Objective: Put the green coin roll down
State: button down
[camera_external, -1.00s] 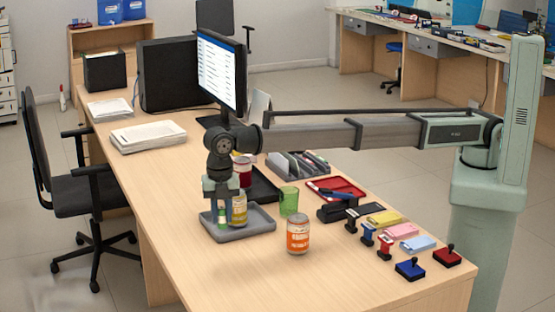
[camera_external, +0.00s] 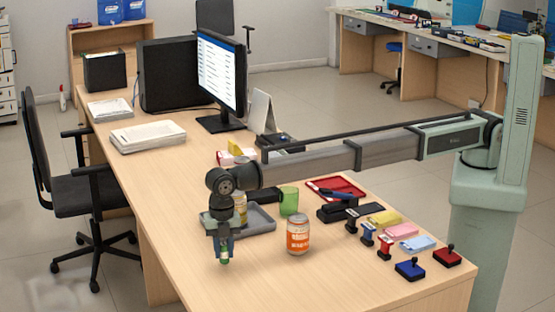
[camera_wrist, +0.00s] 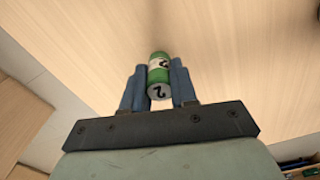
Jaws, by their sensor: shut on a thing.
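The green coin roll (camera_wrist: 159,68) has a white band and a pale end marked with a 2. It sits between the two fingers of my gripper (camera_wrist: 158,84) in the wrist view, and the fingers are shut on it. In the external view my gripper (camera_external: 222,252) points down over the front left part of the desk, in front of the grey tray. The lower end of the green coin roll (camera_external: 224,261) shows below the fingertips. I cannot tell whether it touches the desk or hangs just above it.
The grey tray (camera_external: 262,219) holds a yellow-labelled can, partly hidden by my arm. An orange-labelled can (camera_external: 298,234) stands to the right of my gripper, and a green cup (camera_external: 289,200) behind it. Stamps and pads lie farther right. Bare desk (camera_external: 190,240) surrounds the gripper's left and front.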

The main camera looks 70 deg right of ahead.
aim_at(224, 244)
jog(key=shift+f, duration=0.25)
jog(key=shift+f, duration=0.15)
jog(key=c, duration=0.9)
grip_release()
notch_tip(224, 244, up, 12)
jog(key=shift+r, duration=0.15)
